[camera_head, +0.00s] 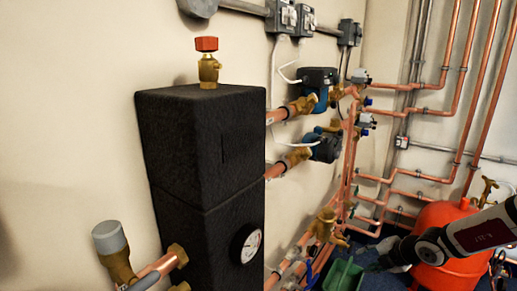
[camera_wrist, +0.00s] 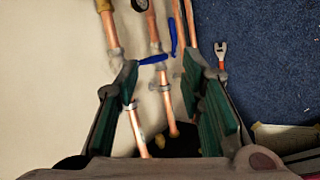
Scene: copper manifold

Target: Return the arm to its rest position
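My arm (camera_head: 470,238) reaches in from the right edge of the head view, in front of a red tank. Copper pipes and the floor show through the gap, beyond the fingers.
A black insulated block (camera_head: 205,150) with a gauge stands at the left. Copper pipes (camera_head: 460,80) line the walls. The red tank (camera_head: 440,225) is behind my arm. A green shape (camera_head: 343,277) is low in front. A wrench (camera_wrist: 221,55) lies on blue carpet (camera_wrist: 270,60).

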